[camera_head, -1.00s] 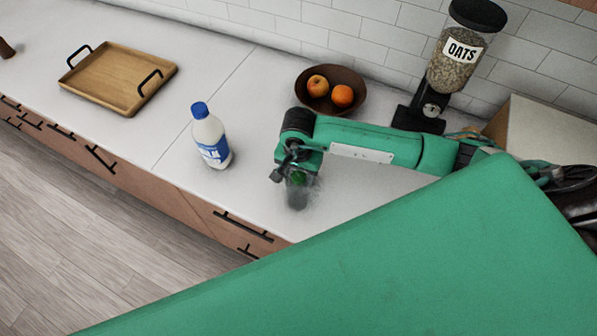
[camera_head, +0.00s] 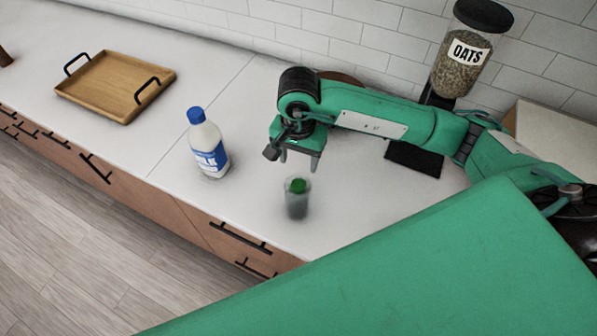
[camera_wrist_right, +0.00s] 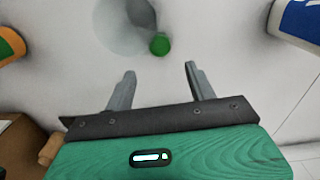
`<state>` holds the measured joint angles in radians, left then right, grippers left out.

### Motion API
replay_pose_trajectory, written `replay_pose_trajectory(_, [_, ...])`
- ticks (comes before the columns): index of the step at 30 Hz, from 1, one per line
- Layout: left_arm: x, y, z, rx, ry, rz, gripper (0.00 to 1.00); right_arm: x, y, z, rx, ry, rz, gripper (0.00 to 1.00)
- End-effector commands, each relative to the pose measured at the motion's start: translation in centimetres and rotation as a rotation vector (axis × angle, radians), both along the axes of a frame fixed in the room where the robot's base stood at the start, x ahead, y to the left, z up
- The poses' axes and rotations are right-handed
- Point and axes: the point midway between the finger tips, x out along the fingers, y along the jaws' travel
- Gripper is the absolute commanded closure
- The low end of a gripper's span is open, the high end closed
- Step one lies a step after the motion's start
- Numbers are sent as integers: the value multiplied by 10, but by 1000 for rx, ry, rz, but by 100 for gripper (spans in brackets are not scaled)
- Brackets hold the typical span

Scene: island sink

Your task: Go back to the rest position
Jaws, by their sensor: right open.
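My right gripper (camera_head: 300,160) is open and empty, held above the counter. Its two spread fingers also show in the right wrist view (camera_wrist_right: 160,72). A clear glass (camera_head: 297,204) with a small green thing at its top stands upright on the counter, below the gripper and apart from it. In the wrist view the glass (camera_wrist_right: 122,22) and the green thing (camera_wrist_right: 160,44) lie beyond the fingertips. My left gripper is out of view.
A milk bottle (camera_head: 208,148) stands left of the glass. A wooden tray (camera_head: 117,84) lies further left. A bowl (camera_head: 340,77) is mostly hidden behind my right arm. An oats dispenser (camera_head: 464,60) stands near the tiled wall. The counter's front edge is close to the glass.

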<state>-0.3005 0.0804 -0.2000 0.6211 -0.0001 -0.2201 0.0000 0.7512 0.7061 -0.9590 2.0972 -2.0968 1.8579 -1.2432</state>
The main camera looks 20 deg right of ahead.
Motion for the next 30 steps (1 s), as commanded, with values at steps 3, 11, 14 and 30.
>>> replay_pose_trajectory(3, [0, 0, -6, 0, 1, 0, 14, 1, 0, 10, 1, -2, 0, 44])
replay_pose_trajectory(11, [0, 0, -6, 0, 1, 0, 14, 0, 0, 18, -1, 1, -1, 44])
replay_pose_trajectory(14, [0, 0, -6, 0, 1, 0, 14, 0, 0, 19, -1, 1, -1, 44])
replay_pose_trajectory(30, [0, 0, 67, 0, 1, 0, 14, 0, 0, 91, -1, 1, 0, 44])
